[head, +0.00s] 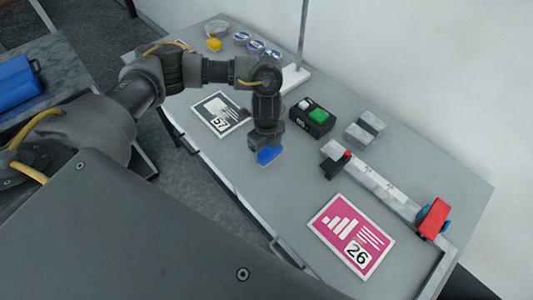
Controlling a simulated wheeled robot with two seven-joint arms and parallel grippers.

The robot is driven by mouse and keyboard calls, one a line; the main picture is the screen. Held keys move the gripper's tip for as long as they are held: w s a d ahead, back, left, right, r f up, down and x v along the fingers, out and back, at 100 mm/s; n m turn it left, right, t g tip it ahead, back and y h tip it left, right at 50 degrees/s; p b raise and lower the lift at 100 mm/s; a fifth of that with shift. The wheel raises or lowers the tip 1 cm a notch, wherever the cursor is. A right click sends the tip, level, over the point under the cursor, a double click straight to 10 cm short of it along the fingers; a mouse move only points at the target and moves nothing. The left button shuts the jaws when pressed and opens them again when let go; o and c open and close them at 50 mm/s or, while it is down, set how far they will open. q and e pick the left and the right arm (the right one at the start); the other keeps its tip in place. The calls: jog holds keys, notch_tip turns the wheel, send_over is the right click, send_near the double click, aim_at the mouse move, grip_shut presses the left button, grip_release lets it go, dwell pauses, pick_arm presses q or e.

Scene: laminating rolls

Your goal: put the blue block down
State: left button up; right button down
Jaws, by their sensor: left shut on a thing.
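The blue block (269,155) shows in the head view just below my left gripper (267,145), near the middle of the grey table (235,175). My left gripper points down and is shut on the block. Its body hides the upper part of the block. I cannot tell whether the block touches the table top or hangs a little above it. My right gripper is not in view.
A dark card marked 57 (220,113) lies left of the gripper, a pink card marked 26 (350,236) to the right. Behind stand a box with a green button (313,116) and a grey block (364,130). A rail with a red piece (434,218) lies right.

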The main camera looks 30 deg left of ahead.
aim_at(268, 155)
pick_arm(q)
jog(key=shift+w+d+f, duration=0.1)
jog(key=shift+f, duration=1.65)
jog(key=shift+f, duration=0.15)
jog(key=o, duration=0.8)
notch_tip(268, 155, up, 12)
jog(key=shift+r+p, duration=0.15)
jog(key=shift+p, duration=0.15)
